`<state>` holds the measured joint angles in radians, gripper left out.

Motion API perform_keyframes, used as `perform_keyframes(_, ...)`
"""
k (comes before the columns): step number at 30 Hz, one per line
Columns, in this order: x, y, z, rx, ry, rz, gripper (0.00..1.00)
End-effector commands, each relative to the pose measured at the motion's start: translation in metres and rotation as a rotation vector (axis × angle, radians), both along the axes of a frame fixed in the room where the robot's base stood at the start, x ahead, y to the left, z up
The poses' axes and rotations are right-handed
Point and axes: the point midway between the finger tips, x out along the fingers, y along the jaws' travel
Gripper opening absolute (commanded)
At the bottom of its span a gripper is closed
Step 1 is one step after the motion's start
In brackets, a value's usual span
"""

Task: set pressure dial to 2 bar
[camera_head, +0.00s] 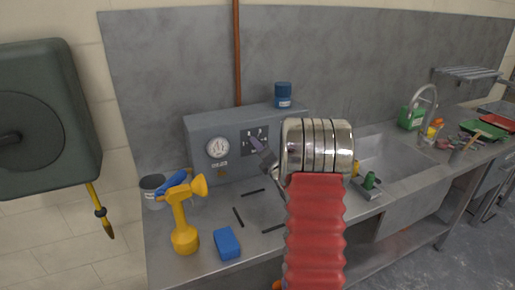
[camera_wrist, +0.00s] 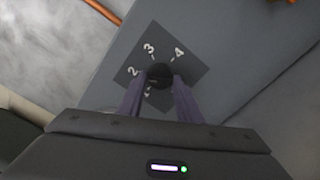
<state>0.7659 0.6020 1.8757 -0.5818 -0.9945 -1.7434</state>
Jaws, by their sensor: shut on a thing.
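The pressure dial is a dark round knob (camera_wrist: 159,75) on a dark square plate (camera_wrist: 190,65) with white numbers. In the wrist view 2, 3 and 4 read clearly around it, and a mark near the fingers is partly hidden. My gripper (camera_wrist: 160,84) is shut on the knob, one purple-grey finger on each side. I cannot tell which number the knob points to. In the head view my gripper (camera_head: 262,150) reaches the plate (camera_head: 248,138) on the front of the grey box (camera_head: 200,135), and its fingers cover the knob. A round white gauge (camera_head: 218,148) sits left of the plate.
A dark blue jar (camera_head: 283,95) stands on the box. A sink (camera_head: 395,155) and tap are to the right.

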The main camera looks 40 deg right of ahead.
Motion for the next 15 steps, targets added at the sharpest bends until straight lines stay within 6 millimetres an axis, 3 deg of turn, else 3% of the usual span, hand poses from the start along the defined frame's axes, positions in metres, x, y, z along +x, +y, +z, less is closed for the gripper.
perform_keyframes(11, 0.0020, 0.0056, -0.0059, -0.003, 0.012, 0.011, 0.09)
perform_keyframes(12, 0.0019, 0.0056, -0.0060, -0.002, 0.013, 0.011, 0.32)
perform_keyframes(15, 0.0016, 0.0046, -0.0051, -0.003, 0.011, 0.008, 0.40)
